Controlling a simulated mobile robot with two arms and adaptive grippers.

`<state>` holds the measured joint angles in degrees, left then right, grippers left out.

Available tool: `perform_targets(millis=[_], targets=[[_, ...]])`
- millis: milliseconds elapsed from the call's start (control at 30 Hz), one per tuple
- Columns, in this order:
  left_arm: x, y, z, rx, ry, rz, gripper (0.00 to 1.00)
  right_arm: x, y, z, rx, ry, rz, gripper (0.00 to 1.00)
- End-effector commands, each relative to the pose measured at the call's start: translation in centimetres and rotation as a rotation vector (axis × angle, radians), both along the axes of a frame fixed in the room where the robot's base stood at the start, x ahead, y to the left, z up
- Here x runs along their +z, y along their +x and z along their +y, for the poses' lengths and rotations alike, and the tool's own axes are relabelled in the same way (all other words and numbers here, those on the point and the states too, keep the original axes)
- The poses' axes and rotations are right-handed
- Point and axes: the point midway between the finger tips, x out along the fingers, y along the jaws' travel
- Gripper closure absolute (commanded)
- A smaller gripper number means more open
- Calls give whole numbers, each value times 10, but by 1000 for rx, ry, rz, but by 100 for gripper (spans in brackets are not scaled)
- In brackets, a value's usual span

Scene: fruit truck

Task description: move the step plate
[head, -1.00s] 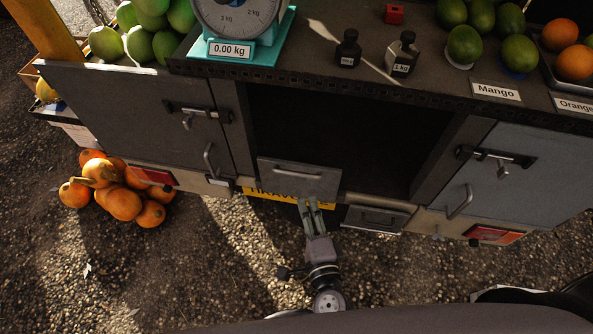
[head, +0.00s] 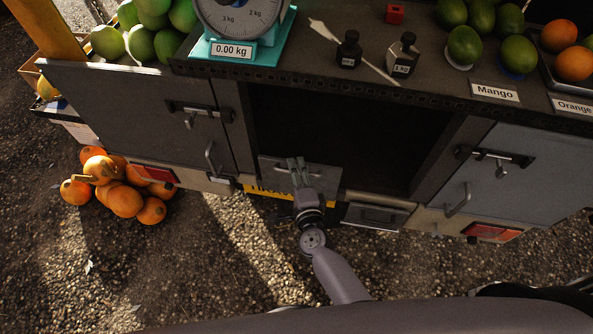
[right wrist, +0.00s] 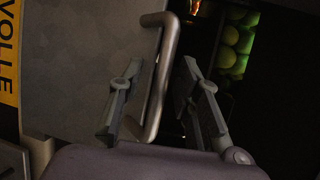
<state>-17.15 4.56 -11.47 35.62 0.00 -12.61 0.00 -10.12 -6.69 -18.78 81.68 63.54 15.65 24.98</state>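The step plate appears to be the grey plate with a bar handle (head: 325,176) at the lower edge of the dark middle opening. My right gripper (head: 296,164) is in front of it, over its handle. In the right wrist view, the plate (right wrist: 75,70) fills the left side and its metal handle (right wrist: 166,65) runs between the two fingers of my right gripper (right wrist: 163,100). The fingers are apart, with visible gaps beside the bar. In the head view, the gripper hides most of the handle. My left gripper is not in view.
A second grey plate with a handle (head: 373,215) sits low to the right. Closed doors (head: 135,110) and (head: 520,175) flank the opening. A yellow sign (head: 262,190) is below the plate. A pile of orange fruit (head: 125,200) lies on the gravel at left. The counter holds a scale (head: 240,25).

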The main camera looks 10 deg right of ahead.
Motion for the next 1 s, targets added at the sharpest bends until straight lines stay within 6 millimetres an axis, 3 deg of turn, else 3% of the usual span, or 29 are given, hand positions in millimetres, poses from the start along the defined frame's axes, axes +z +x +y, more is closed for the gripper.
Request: perform_targets(millis=[67,533,1000], targets=[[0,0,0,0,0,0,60,0,0,0,0,0,0,69],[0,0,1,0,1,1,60,0,0,0,0,-1,0,100],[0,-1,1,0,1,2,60,0,-1,0,0,-2,0,100]])
